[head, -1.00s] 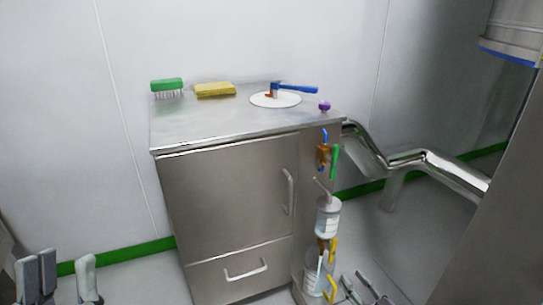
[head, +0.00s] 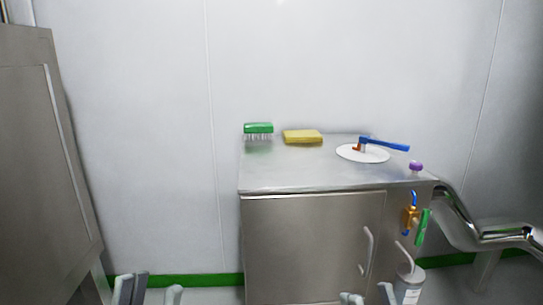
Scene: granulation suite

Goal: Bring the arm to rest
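My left gripper (head: 154,286) shows at the bottom edge of the head view, left of the steel cabinet. Its fingers are apart with nothing between them. My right gripper (head: 369,294) shows at the bottom edge in front of the cabinet (head: 310,240). Its fingertips are apart, and no object shows between them. Only the finger ends of both grippers are in view; the rest lies below the frame.
On the cabinet top are a green brush (head: 258,128), a yellow sponge (head: 302,136), a white disc (head: 350,154) with a blue-handled tool (head: 385,144), and a purple knob (head: 415,166).

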